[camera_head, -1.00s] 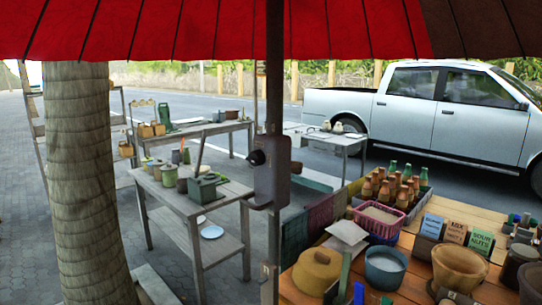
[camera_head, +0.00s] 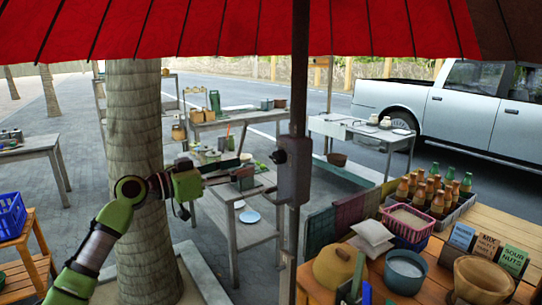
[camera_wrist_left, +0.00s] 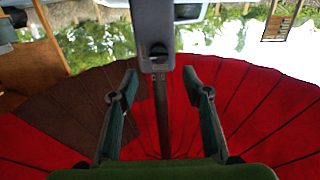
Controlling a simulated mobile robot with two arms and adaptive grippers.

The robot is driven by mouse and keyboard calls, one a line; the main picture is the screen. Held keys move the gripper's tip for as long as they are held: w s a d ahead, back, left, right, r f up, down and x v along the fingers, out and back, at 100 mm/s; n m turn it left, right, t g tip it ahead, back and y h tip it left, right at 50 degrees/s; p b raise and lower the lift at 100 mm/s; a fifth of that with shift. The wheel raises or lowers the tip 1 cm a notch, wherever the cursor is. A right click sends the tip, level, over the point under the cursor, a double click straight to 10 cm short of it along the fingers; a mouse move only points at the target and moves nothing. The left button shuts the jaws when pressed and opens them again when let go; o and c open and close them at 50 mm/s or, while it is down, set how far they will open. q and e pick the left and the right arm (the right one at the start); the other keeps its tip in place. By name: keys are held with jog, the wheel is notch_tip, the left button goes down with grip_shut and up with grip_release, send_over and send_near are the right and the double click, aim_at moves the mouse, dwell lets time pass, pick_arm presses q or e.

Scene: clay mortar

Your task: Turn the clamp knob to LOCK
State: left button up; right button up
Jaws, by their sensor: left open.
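The clamp knob (camera_head: 280,157) is a small dark knob on the left face of the grey clamp box (camera_head: 294,172), which is fixed around the umbrella pole. In the left wrist view, the box shows at the top, upside down, with the dark knob (camera_wrist_left: 158,52) facing the camera. My left gripper (camera_head: 234,170) reaches in from the left toward the box. The lock marking cannot be read. My right gripper is not visible.
The dark umbrella pole (camera_head: 300,80) rises under the red canopy (camera_head: 230,30). A palm trunk (camera_head: 135,150) stands behind my left arm. A wooden stall table (camera_head: 470,215) with bowls and bottles is at the right. A grey table (camera_head: 243,238) stands behind the gripper.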

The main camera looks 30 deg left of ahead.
aim_at(275, 159)
pick_arm(q)
jog(key=p+x, duration=0.2)
jog(key=x, duration=0.2)
jog(key=p+x, duration=0.2)
jog(key=x, duration=0.3)
jog(key=shift+w+d+r+p, duration=0.1)
jog(key=shift+d+r+p, duration=0.1)
jog(key=shift+p, duration=0.1)
jog(key=shift+w+d+f, duration=0.15)
jog(key=shift+w+d, duration=0.05)
jog(key=shift+w, duration=0.3)
jog(key=c, duration=1.1)
